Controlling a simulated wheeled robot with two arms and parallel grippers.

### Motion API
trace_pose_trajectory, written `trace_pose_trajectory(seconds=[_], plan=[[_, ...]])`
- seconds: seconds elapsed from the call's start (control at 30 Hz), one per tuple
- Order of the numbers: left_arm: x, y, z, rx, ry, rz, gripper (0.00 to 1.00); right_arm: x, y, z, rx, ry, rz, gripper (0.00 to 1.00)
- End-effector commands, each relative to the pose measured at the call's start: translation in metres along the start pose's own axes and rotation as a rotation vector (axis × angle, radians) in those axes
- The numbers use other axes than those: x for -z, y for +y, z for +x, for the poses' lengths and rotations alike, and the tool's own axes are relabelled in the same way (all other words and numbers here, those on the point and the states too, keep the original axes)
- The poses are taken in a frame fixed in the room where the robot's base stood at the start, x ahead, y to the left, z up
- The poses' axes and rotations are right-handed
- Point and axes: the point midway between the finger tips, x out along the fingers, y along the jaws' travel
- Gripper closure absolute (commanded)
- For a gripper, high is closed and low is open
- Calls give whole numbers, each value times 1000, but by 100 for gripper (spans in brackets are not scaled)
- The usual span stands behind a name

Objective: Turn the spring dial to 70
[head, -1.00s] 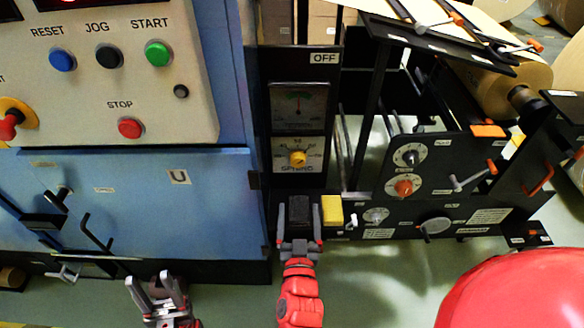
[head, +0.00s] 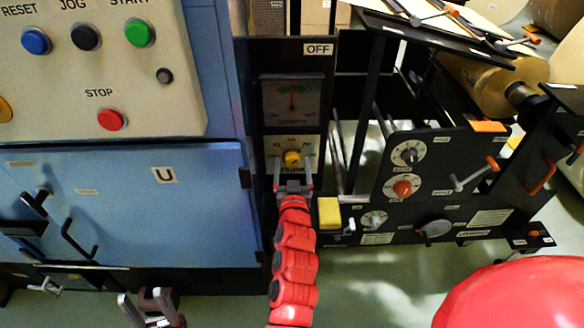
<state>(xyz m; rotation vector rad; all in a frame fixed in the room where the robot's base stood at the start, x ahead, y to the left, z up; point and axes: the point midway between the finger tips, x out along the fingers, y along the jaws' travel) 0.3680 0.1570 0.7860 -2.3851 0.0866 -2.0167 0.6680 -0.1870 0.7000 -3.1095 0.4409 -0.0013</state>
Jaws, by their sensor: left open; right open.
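A pale dial plate with a yellow knob (head: 292,158) is on the black panel below the gauge. Its lower lettering is partly hidden by my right gripper and too small to read surely. My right gripper (head: 292,172) is open in front of this plate, one finger on each side of the knob; I cannot tell whether they touch it. Other round dials are on the black side plate: one with a grey knob (head: 410,153), one with an orange knob (head: 402,188) and a lower one (head: 374,219). My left gripper (head: 143,300) is open and empty at the bottom left.
A gauge (head: 292,101) is above the yellow knob, under an OFF label (head: 318,49). A blue cabinet (head: 130,220) with handles and a button panel (head: 110,75) is at left. A yellow block (head: 329,212) is right of my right arm. A brown roll (head: 490,85) is at the upper right.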

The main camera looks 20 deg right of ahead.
Motion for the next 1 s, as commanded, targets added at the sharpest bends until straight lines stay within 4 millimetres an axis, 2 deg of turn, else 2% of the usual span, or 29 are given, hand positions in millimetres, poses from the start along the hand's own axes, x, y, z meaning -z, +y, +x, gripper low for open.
trace_pose_trajectory(seconds=[0.13, 0.4, 0.87, 1.0], plan=[[0, 0, -2, 0, 0, 0, 47, -1, 0, 8, 1, -2, -1, 15], [0, 0, -2, 0, 0, 0, 47, -1, 0, 9, 2, -2, -1, 16], [0, 0, -2, 0, 0, 0, 47, 0, 0, 9, 1, -1, -1, 99], [0, 0, -1, 0, 0, 0, 47, 0, 0, 9, 1, 0, 4, 100]])
